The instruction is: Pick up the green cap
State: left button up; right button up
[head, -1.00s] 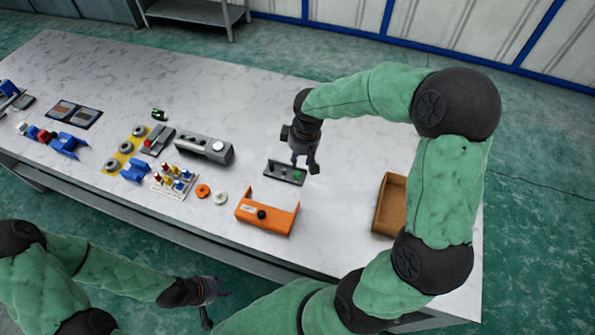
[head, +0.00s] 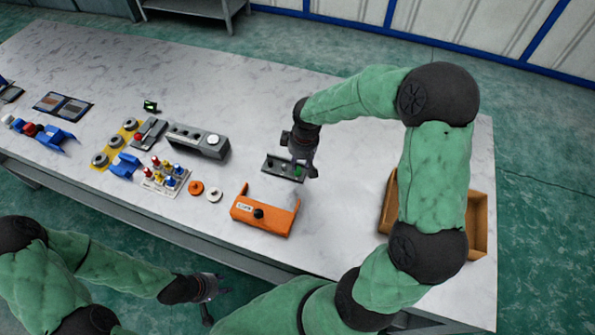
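A small green cap (head: 299,171) sits at the right end of a dark tray (head: 269,167) near the middle of the table. My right gripper (head: 306,167) points down over that end of the tray, close to the cap. Its fingers look apart, with one finger just right of the cap; whether they touch the cap cannot be told. They partly hide the tray's right end. My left gripper (head: 217,305) is open and empty, off the table's front edge at the bottom.
An orange bracket (head: 262,216) stands in front of the tray. A brown open box (head: 478,225) is at the right, partly behind my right arm. A grey control box (head: 198,141), an orange ring (head: 196,188) and a white ring (head: 215,194) are to the left. The back of the table is clear.

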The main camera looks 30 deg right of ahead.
aim_at(298, 169)
jog(key=f, duration=0.1)
jog(key=f+b, duration=0.1)
jog(key=f, duration=0.1)
jog(key=w+f+b, duration=0.1)
jog(key=f, duration=0.1)
jog(key=shift+s, duration=0.1)
jog(key=c, duration=0.5)
jog(key=shift+r, duration=0.15)
